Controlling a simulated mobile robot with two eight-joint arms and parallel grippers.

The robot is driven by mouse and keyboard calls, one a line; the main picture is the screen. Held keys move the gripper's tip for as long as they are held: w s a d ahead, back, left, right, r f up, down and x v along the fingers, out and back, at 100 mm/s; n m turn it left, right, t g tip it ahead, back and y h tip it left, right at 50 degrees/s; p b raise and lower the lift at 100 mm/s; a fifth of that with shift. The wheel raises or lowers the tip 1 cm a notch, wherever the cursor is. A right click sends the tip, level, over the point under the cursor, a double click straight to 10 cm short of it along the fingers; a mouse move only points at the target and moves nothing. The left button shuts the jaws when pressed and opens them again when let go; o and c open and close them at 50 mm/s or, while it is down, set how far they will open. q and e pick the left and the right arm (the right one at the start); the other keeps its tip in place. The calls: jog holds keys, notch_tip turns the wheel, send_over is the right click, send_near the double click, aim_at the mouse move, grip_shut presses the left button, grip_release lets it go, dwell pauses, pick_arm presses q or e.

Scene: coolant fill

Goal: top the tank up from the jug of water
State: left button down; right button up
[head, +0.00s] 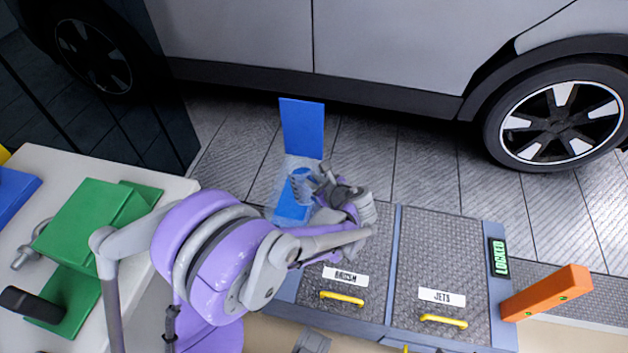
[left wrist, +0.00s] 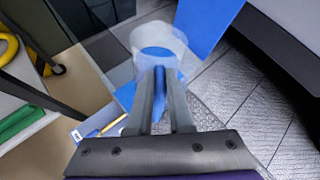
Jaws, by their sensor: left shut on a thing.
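My left gripper (head: 312,186) is shut on the blue handle of a clear jug (head: 281,180), at the middle of the head view. In the left wrist view the jug (left wrist: 140,42) stands beyond the two fingers (left wrist: 160,80), with its blue handle (left wrist: 159,92) between them. Blue shows inside or through the jug; I cannot tell how much is water. The arm and gripper hide part of the jug and what lies below it. I cannot pick out the tank for certain.
A blue panel (head: 302,130) stands behind the jug. A white bench (head: 150,182) stands left; a car (head: 400,40) stands behind.

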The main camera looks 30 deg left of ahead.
aim_at(306, 171)
pick_arm(q)
jog(key=shift+w+a+r+g+h+p, duration=0.1)
jog(key=shift+a+r+g+h+p, duration=0.1)
jog(key=shift+r+h+p, duration=0.55)
jog(key=shift+w+a+r+g+h+p, duration=0.15)
jog(key=shift+h+p, duration=0.3)
jog(key=shift+p, duration=0.6)
dwell(1.3)
jog(key=shift+a+r+g+h+p, duration=0.25)
jog(key=shift+g+h+p, duration=0.2)
jog(key=shift+h+p, duration=0.4)
dwell(0.6)
jog(key=shift+w+a+g+h+p, duration=0.2)
jog(key=shift+a+g+h+p, duration=0.1)
jog(key=shift+a+h+p, duration=0.3)
dwell(0.4)
jog(key=shift+w+a+g+h, duration=0.2)
jog(key=shift+g+h, duration=0.1)
jog(key=shift+h, duration=0.25)
jog(key=shift+s+a, duration=0.1)
jog(key=shift+a, duration=0.05)
